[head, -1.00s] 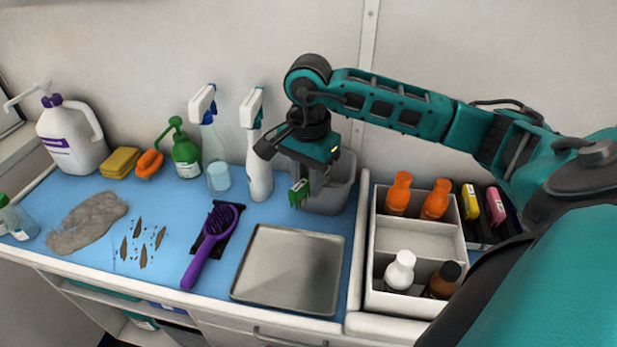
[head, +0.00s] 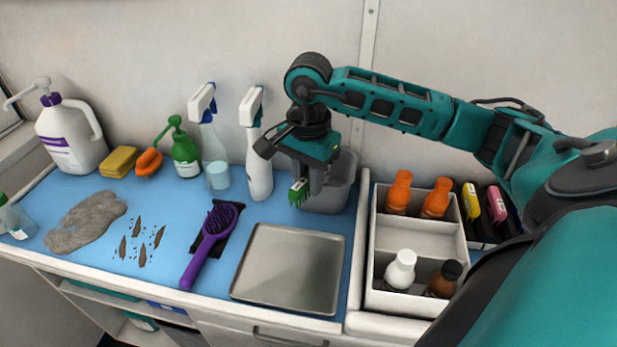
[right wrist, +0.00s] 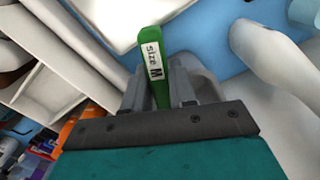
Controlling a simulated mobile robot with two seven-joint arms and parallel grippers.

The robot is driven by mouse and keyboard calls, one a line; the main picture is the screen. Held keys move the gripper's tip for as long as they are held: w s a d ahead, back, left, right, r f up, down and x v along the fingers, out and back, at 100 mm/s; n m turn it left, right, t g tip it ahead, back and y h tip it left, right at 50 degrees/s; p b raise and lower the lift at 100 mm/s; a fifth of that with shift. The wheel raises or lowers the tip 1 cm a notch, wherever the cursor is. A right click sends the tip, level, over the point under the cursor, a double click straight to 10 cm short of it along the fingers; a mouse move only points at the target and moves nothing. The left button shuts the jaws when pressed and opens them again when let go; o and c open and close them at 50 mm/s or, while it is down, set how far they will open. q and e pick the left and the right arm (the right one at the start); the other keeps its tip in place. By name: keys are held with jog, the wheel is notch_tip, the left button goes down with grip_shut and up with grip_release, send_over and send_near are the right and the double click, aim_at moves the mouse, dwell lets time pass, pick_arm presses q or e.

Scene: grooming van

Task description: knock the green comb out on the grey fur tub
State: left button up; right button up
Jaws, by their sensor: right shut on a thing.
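The green comb (head: 298,192) is held in my right gripper (head: 307,184), which points down at the front left of the grey fur tub (head: 335,194). The tub stands against the back wall, partly hidden behind the gripper. I cannot tell whether the comb touches the tub's rim. My left gripper is not in view.
A metal tray (head: 290,268) lies in front of the tub. A spray bottle (head: 256,150) stands close to the left. A white divided caddy (head: 420,240) with bottles is at the right. A purple brush (head: 208,245) and a fur clump (head: 86,222) lie on the blue mat.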

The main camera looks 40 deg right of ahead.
aim_at(308, 176)
dwell(0.4)
jog(key=shift+r+p, duration=0.65)
jog(key=shift+r, duration=0.35)
jog(key=shift+f+b, duration=1.05)
jog(key=shift+b, duration=0.05)
dwell(0.7)
dwell(0.4)
jog(key=shift+r+p, duration=2.05)
jog(key=shift+r, duration=1)
